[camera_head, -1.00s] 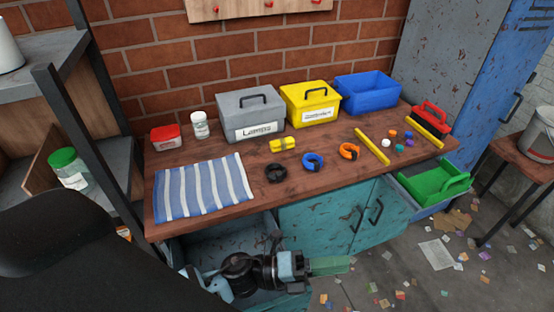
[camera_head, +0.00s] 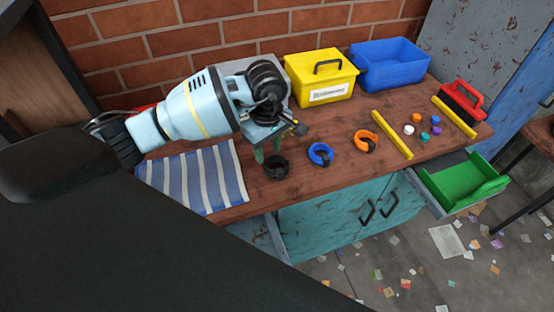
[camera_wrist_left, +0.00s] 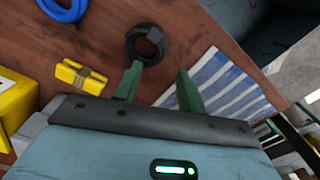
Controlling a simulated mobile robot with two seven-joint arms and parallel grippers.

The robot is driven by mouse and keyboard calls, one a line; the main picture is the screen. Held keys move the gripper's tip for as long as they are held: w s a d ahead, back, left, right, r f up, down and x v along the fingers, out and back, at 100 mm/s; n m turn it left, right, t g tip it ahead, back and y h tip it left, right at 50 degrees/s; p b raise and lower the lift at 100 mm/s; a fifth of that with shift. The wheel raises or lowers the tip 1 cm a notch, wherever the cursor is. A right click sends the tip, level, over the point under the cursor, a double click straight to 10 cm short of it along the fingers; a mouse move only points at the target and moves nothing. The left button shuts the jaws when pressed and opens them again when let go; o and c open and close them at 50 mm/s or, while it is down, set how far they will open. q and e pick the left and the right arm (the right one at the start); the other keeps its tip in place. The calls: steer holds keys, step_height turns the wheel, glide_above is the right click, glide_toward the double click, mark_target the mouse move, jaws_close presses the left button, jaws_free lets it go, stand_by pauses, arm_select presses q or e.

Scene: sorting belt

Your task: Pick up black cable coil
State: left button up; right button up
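The black cable coil (camera_head: 276,168) lies on the wooden tabletop, between the striped cloth and a blue coil. It also shows in the left wrist view (camera_wrist_left: 145,44), just beyond the fingertips. My left gripper (camera_head: 267,150) hangs over the table close behind the coil, its green fingers pointing down. In the left wrist view the gripper (camera_wrist_left: 158,70) has its two fingers apart with nothing between them. One fingertip shows near the coil's edge; I cannot tell whether they touch. My right gripper is not in view.
A blue coil (camera_head: 321,154) and an orange coil (camera_head: 365,140) lie to the right. A striped cloth (camera_head: 195,178) lies to the left. A yellow box (camera_head: 320,77) and blue bin (camera_head: 390,65) stand behind. A yellow block (camera_wrist_left: 80,75) lies nearby.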

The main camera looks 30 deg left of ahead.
mark_target(269, 168)
arm_select(q)
steer(key=shift+s+f, duration=0.1)
steer(key=shift+f, duration=3.8)
jaws_close()
